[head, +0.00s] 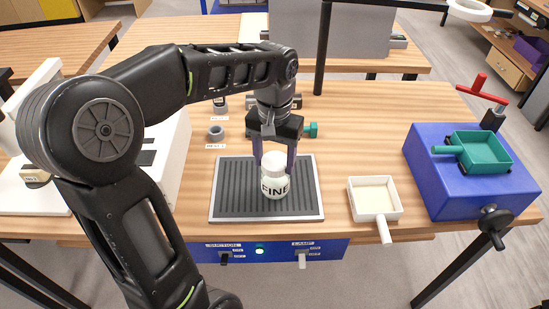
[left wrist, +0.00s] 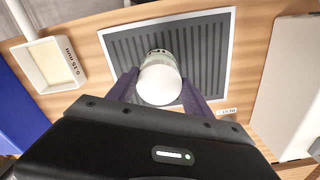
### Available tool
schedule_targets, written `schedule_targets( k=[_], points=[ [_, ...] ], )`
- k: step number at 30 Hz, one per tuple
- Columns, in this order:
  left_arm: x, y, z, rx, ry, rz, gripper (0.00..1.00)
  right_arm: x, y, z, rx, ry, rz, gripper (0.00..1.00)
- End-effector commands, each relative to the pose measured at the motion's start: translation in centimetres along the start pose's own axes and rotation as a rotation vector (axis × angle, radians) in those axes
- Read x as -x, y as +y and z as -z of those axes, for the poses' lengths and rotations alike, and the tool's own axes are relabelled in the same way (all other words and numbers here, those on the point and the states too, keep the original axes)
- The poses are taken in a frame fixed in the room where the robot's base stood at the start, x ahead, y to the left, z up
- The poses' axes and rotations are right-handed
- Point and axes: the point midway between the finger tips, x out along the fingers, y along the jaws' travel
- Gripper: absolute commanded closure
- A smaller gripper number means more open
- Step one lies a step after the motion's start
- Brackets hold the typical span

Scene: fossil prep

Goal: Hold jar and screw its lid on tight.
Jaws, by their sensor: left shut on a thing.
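A jar (head: 275,188) with a white body and the word FINE on it stands upright on a ribbed grey mat. Its white lid (head: 273,160) sits on top of the jar; I cannot tell how tight it is. My left gripper (head: 274,167) comes down from above with its two purple fingers shut on either side of the lid. In the left wrist view the round white lid (left wrist: 160,85) lies between the fingertips (left wrist: 160,92) and hides most of the jar. My right gripper is in neither view.
The ribbed mat (head: 229,190) has a pale rim. A white tray with a handle (head: 375,199) lies right of it. A blue box (head: 440,190) with a green tray (head: 482,150) stands further right. A grey ring (head: 216,132) and a green knob (head: 311,130) are behind the mat.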

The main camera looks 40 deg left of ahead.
Motion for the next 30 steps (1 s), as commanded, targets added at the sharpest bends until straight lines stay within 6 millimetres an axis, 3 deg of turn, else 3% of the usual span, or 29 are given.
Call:
schedule_targets(
  k=[3, 4, 6, 12, 21, 30],
  points=[
    [0.0, 0.0, 0.0, 0.0, 0.001, 0.0, 1.0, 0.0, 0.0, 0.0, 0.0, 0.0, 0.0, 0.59],
    [0.0, 0.0, 0.0, 0.0, 0.001, 0.0, 0.39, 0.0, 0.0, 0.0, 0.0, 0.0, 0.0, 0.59],
    [0.0, 0.0, 0.0, 0.0, 0.001, 0.0, 0.33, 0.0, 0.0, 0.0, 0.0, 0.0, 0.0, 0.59],
    [0.0, 0.0, 0.0, 0.0, 0.001, 0.0, 0.17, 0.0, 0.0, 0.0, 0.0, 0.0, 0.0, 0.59],
    [0.3, 0.0, 0.0, 0.0, 0.0, 0.0, 0.16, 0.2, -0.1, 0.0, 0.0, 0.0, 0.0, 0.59],
    [4.6, 0.0, 0.0, 0.0, 0.001, 0.0, 0.16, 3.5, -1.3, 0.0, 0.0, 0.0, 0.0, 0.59]
  ],
)
